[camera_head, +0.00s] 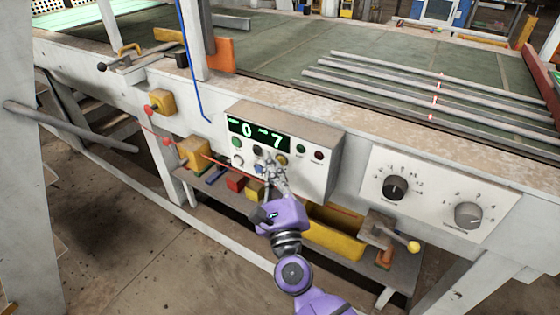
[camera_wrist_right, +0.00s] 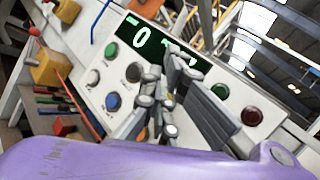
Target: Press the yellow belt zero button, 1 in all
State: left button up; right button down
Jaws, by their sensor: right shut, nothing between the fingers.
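The yellow button (camera_head: 281,160) is on the front of the control box (camera_head: 318,178), below the right part of its green display (camera_head: 259,134), which reads 0 and 7. My right gripper (camera_head: 270,164) is shut and empty, its fingertips in front of the box, close to the left of the yellow button. I cannot tell whether they touch the panel. In the right wrist view my grey fingers (camera_wrist_right: 165,80) cover the middle of the panel. Only a small yellow patch shows between them, and most of the button is hidden. My left gripper is not in view.
Other buttons sit close by: blue (camera_head: 258,169), black (camera_head: 257,150), green (camera_head: 236,142), another green (camera_head: 300,149) and dark red (camera_head: 319,155). A dial panel (camera_head: 430,195) is at the right. A shelf with yellow bins (camera_head: 335,238) is below. Metal bars (camera_head: 440,90) lie on the table.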

jog(key=shift+w+d, duration=0.25)
jog(key=shift+w, duration=0.1)
dwell(0.7)
jog(key=shift+s+a, duration=0.1)
jog(key=shift+s, duration=0.05)
dwell(0.3)
jog(key=shift+s+a, duration=0.35)
jog(key=shift+s, duration=0.2)
jog(key=s+a, duration=0.1)
jog(key=s, duration=0.1)
jog(key=s+a, duration=0.2)
dwell(0.5)
dwell(0.6)
